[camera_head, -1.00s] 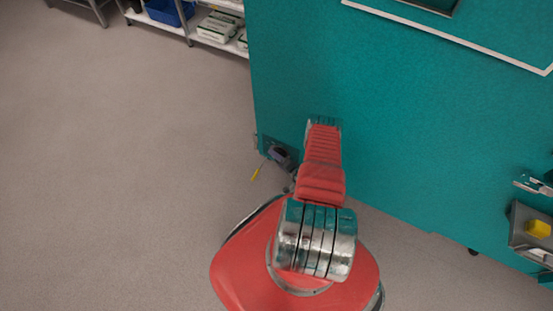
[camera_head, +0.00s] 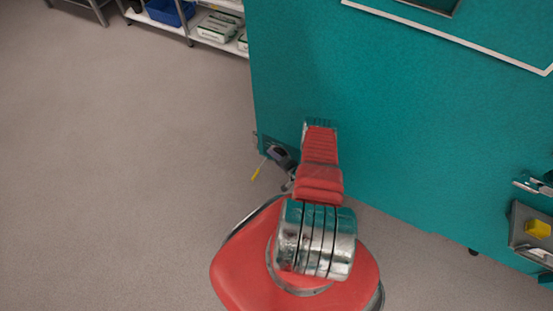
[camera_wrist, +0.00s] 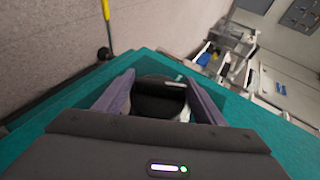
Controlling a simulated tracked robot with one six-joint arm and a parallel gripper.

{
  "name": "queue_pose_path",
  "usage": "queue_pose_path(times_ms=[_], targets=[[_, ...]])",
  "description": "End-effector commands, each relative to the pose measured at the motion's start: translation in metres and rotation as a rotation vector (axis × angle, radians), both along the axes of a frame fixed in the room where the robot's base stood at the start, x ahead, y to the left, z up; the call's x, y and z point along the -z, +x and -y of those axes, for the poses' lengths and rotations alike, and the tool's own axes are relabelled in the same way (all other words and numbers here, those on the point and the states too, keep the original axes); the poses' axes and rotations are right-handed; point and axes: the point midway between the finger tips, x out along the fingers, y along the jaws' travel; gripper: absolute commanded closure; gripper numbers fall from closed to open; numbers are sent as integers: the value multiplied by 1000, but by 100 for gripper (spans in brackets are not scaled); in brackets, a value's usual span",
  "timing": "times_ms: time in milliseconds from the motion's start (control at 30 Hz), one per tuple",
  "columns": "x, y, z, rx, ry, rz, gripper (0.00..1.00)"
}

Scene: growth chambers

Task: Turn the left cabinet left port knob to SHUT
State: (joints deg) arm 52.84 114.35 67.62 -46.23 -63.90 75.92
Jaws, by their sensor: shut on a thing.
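In the wrist view, a dark round knob (camera_wrist: 158,104) with a small white mark sits between the two purple-grey fingers of my gripper (camera_wrist: 158,82). The fingers are shut on its sides. The knob is on the teal cabinet (camera_wrist: 62,112). Which way its mark points relative to SHUT cannot be read.
A yellow rod (camera_wrist: 108,22) with a black end stands near the gripper. Shelves with a blue bin (camera_head: 170,12) are at the back left. A grey tray (camera_head: 522,228) with a yellow block (camera_head: 538,229) is on the cabinet front at right. Floor at left is clear.

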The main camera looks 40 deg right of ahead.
Motion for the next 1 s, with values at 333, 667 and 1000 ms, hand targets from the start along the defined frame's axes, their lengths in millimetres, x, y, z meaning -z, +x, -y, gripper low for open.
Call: queue_pose_path(times_ms=[333, 667, 1000], targets=[[0, -1, 2, 6, -8, -25, 59], [-1, -1, 2, 6, -52, -155, 59], [-1, 0, 1, 4, -134, -382, 59]])
